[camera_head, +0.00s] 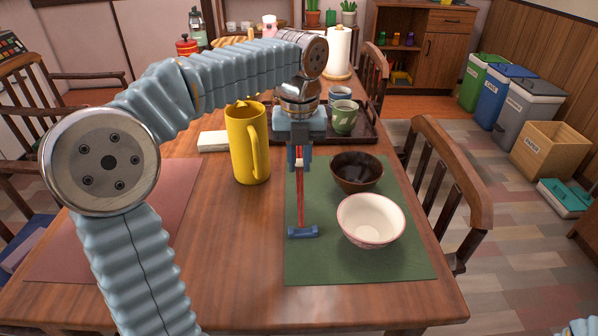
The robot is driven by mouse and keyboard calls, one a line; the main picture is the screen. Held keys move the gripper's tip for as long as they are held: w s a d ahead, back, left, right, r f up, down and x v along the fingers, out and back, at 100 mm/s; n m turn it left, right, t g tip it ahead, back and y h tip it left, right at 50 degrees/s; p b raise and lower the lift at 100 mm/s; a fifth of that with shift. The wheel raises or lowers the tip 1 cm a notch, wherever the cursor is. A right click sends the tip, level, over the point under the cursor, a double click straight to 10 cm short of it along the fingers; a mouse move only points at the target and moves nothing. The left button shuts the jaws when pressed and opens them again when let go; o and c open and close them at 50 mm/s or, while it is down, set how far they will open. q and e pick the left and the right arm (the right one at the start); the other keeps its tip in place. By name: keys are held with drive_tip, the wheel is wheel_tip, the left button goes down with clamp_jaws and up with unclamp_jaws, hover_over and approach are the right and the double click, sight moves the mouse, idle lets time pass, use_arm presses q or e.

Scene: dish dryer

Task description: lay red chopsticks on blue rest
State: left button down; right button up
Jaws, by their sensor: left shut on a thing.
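My left gripper (299,158) points down over the far left part of the green placemat (330,268). It is shut on the red chopsticks (300,200) near their far end. The chopsticks run from the gripper toward the front, and their near ends reach the blue rest (303,232). I cannot tell whether they touch the rest or hang just above it. The rest lies on the left side of the placemat. My right gripper is not in view.
A tall yellow pitcher (248,145) stands left of my gripper. A dark bowl (356,171) and a white bowl (371,219) sit on the placemat to the right. The placemat's front is clear.

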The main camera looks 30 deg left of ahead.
sight(299, 164)
use_arm(q)
drive_tip(key=shift+w+a+f, duration=0.1)
drive_tip(key=shift+w+f, duration=0.05)
drive_tip(key=shift+f, duration=0.15)
drive_tip(key=f, duration=0.2)
drive_tip(key=shift+w+a+f, duration=0.25)
drive_tip(key=shift+f, duration=0.6)
drive_tip(key=shift+b, duration=0.3)
drive_tip(key=shift+d+f, duration=0.1)
drive_tip(key=shift+f, duration=0.5)
drive_tip(key=c, duration=1.1)
unclamp_jaws()
drive_tip(key=shift+o, duration=0.2)
drive_tip(key=shift+r, duration=0.1)
